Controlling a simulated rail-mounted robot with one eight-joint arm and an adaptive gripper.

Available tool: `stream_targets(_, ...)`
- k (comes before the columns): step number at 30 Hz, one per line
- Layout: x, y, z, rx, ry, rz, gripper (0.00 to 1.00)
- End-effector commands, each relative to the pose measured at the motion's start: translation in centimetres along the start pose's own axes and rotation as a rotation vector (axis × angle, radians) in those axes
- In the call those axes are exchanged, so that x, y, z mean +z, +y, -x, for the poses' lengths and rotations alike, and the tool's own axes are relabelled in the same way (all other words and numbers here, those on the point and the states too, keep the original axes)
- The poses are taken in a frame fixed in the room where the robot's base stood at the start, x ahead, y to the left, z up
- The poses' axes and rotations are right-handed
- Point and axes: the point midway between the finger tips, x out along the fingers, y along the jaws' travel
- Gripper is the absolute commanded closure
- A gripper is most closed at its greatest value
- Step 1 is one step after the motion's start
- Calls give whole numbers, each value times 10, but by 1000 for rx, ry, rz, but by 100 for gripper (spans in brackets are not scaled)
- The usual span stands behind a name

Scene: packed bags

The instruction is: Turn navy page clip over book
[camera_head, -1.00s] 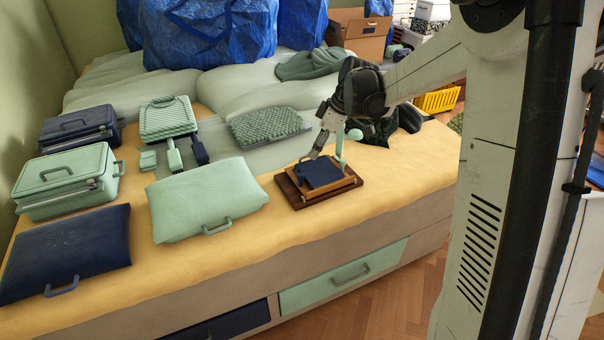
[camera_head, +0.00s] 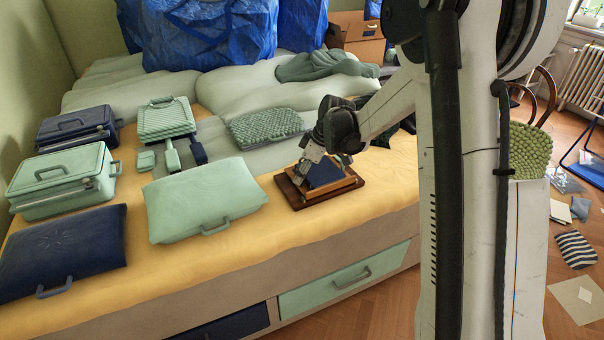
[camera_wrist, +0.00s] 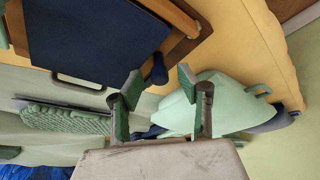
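The book stand, a brown wooden base (camera_head: 347,194), sits at the front edge of the yellow-covered bed. A flat navy panel (camera_head: 322,172) lies on it. It fills the upper left of the wrist view (camera_wrist: 90,35). A short navy rounded piece (camera_wrist: 158,70), perhaps the page clip's end, stands out at the panel's corner. My gripper (camera_head: 305,170) is low over the stand's left side. In the wrist view my gripper (camera_wrist: 159,82) is open, its green-padded fingertips on either side of the navy piece, with gaps visible. Whether anything touches is unclear.
A mint padded case (camera_head: 205,197) lies left of the stand, a navy one (camera_head: 62,250) farther left. A knobbly green mat (camera_head: 265,127) lies behind. Mint (camera_head: 65,178) and navy (camera_head: 75,127) cases stand at far left. Blue bags (camera_head: 210,35) stand at the back.

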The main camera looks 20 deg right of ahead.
Motion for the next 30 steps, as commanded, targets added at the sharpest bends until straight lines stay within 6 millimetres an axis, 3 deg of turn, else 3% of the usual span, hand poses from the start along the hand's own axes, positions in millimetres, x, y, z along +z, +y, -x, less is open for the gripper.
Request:
stream_targets(3,0,0,0,0,0,0,66)
stream_targets(11,0,0,0,0,0,0,100)
stream_targets(22,0,-1,0,15,-1,-35,100)
stream_targets(30,0,-2,0,77,-1,-183,100)
